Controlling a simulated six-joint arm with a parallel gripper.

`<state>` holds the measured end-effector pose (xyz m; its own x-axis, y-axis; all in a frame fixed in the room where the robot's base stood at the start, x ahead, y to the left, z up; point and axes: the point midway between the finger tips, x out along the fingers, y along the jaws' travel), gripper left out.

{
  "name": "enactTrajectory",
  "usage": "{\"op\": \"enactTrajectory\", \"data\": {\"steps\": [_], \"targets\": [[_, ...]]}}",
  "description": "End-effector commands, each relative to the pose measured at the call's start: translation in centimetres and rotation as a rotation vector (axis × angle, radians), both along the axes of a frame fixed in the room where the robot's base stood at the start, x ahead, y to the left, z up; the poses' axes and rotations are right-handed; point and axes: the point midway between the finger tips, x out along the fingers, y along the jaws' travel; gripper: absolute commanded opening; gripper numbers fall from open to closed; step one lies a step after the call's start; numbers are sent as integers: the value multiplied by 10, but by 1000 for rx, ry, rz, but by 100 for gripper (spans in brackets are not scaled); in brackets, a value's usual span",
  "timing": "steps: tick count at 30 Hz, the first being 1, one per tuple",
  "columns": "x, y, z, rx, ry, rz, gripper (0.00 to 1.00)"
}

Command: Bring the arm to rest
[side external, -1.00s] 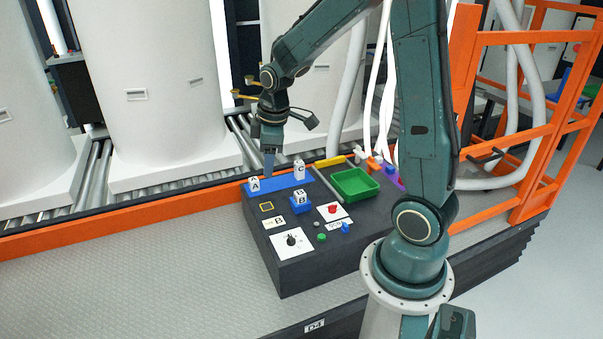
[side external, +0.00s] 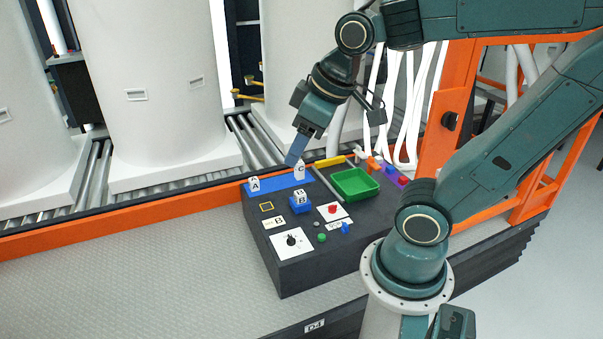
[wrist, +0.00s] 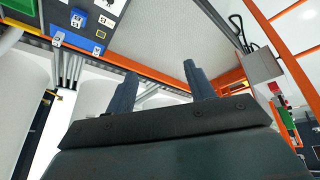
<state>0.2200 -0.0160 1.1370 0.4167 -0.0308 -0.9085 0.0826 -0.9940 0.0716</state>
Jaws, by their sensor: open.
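My gripper (side external: 295,150) hangs above the dark work block (side external: 325,258) in the side view, near the white block marked C (side external: 299,170). From this angle I cannot tell the gap between its fingertips and that block. In the wrist view my gripper (wrist: 160,88) shows two blue fingers apart with nothing between them. My arm is bent, with the elbow high at the upper right of the side view.
A white block marked A (side external: 254,184) stands on the blue strip (side external: 278,185). Another lettered block (side external: 300,196) sits on a blue base. A green tray (side external: 355,198) lies to the right. An orange rail (side external: 130,222) and white tanks (side external: 135,90) stand behind.

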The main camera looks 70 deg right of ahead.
Motion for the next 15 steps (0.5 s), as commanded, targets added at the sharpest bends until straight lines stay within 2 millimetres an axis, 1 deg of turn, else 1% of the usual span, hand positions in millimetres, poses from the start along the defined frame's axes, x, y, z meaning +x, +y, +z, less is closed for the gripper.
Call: {"op": "enactTrajectory", "data": {"steps": [1,3,6,10,15], "targets": [[-8,4,3,11,-17,-11,54],[-18,8,5,28,-31,-30,54],[-29,12,7,49,-48,-53,54],[-38,15,7,68,-59,-73,54],[-42,16,7,76,-63,-82,54]]}}
